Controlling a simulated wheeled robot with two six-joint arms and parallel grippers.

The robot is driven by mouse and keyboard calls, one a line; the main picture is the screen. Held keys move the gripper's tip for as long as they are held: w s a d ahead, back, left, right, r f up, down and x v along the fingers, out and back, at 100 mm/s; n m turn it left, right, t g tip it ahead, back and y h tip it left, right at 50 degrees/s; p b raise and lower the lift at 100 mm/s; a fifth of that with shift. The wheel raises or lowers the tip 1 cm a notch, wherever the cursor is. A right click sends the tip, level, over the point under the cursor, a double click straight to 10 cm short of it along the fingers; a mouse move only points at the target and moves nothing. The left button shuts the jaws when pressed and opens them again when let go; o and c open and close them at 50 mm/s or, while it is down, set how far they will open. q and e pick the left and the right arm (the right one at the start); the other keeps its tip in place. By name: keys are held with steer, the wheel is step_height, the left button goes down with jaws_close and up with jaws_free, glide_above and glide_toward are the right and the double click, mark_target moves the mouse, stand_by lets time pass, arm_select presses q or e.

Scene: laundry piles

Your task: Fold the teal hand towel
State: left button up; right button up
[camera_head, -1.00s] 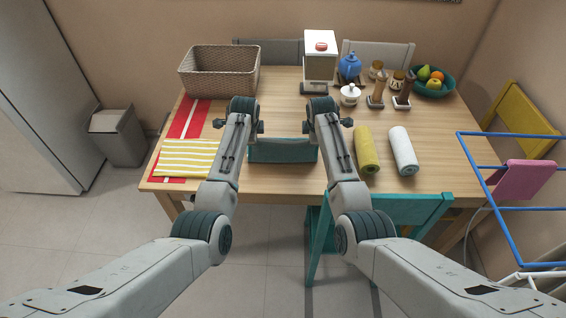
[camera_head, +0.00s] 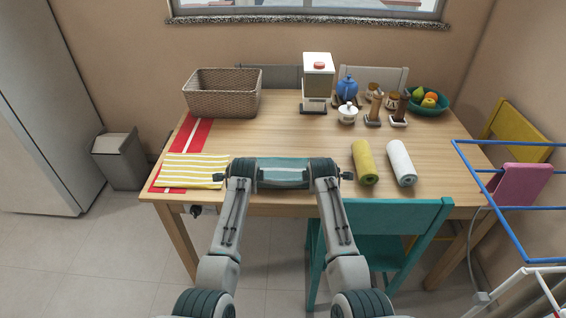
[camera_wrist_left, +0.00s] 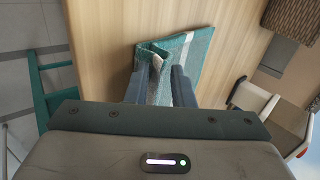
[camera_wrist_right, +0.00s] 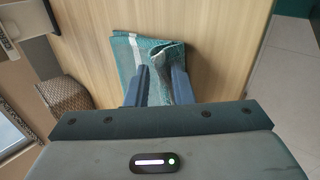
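The teal hand towel (camera_head: 283,174) lies across the front part of the table between my two grippers in the head view. It has a pale stripe. My left gripper (camera_wrist_left: 160,80) has bunched towel cloth (camera_wrist_left: 190,50) between its fingers, which look shut on it. My right gripper (camera_wrist_right: 160,80) likewise has a raised fold of the towel (camera_wrist_right: 128,55) between its fingers and looks shut on it. The fingertips are hidden by my wrists in the head view.
A yellow-striped cloth (camera_head: 195,171) on a red runner (camera_head: 192,133) lies left of the towel. Rolled yellow (camera_head: 364,163) and white (camera_head: 401,163) towels lie to the right. A basket (camera_head: 222,94) and dispenser (camera_head: 318,82) stand behind. A teal chair (camera_head: 395,215) stands at the front.

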arm_select(q)
steer(key=o, duration=0.3)
arm_select(e)
steer(key=o, duration=0.3)
arm_select(q)
steer(key=shift+r, duration=0.1)
arm_select(e)
steer(key=shift+r, duration=0.1)
